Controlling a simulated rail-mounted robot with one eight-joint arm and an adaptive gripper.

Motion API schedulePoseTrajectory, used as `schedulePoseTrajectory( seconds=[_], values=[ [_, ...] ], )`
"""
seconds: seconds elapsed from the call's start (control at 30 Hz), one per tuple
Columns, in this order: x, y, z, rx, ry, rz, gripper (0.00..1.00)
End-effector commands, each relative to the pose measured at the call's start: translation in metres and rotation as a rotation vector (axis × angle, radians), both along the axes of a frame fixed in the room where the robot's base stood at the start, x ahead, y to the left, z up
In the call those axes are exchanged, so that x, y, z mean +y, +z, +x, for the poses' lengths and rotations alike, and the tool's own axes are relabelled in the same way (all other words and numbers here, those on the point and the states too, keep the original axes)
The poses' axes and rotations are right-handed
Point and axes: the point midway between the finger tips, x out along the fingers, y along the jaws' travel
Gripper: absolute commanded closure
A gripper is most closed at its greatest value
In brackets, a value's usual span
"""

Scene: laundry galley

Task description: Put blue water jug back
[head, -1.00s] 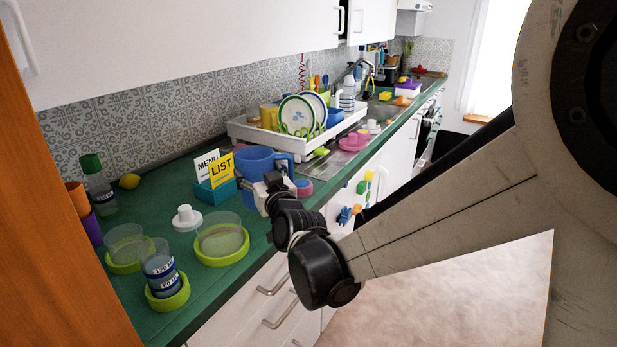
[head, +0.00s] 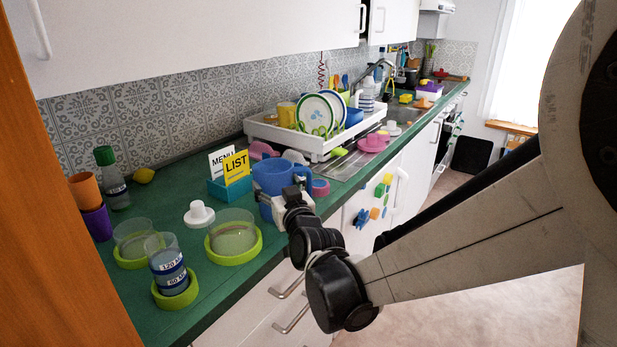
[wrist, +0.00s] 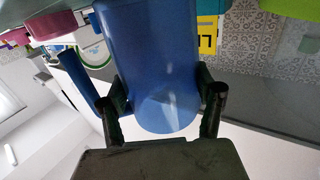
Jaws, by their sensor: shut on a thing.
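The blue water jug (head: 272,178) is upright near the counter's front edge, just right of the yellow LIST card. Its handle points right in the head view. My gripper (head: 292,203) is shut on the jug, on the side facing the room. In the wrist view the blue jug (wrist: 150,50) fills the middle, with a finger of my gripper (wrist: 160,112) on each side of it. I cannot tell whether the jug's base touches the counter, as my gripper hides part of it.
The white dish rack (head: 315,143) with plates stands behind. The teal card holder (head: 228,189) is left of the jug. A pink-and-blue cup (head: 320,188) is close on its right. Bare green counter (head: 160,207) shows at left.

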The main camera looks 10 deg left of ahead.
Motion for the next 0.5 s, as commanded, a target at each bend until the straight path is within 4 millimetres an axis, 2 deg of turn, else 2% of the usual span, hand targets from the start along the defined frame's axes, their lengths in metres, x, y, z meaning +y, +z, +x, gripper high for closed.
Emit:
schedulePoseTrajectory(
  seconds=[0.13,0.17,0.2,0.3,0.5],
  values=[
    [-0.0001,-0.0048,0.0001,0.0,0.0,0.0,0.79],
    [-0.0001,-0.0052,0.0001,0.0,0.0,0.0,0.33],
    [-0.0001,-0.0044,0.0001,0.0,0.0,0.0,0.28],
    [-0.0001,-0.0042,0.0002,0.0,0.0,0.0,0.15],
    [0.0,-0.0042,0.0003,0.0,0.0,0.0,0.15]
  ],
)
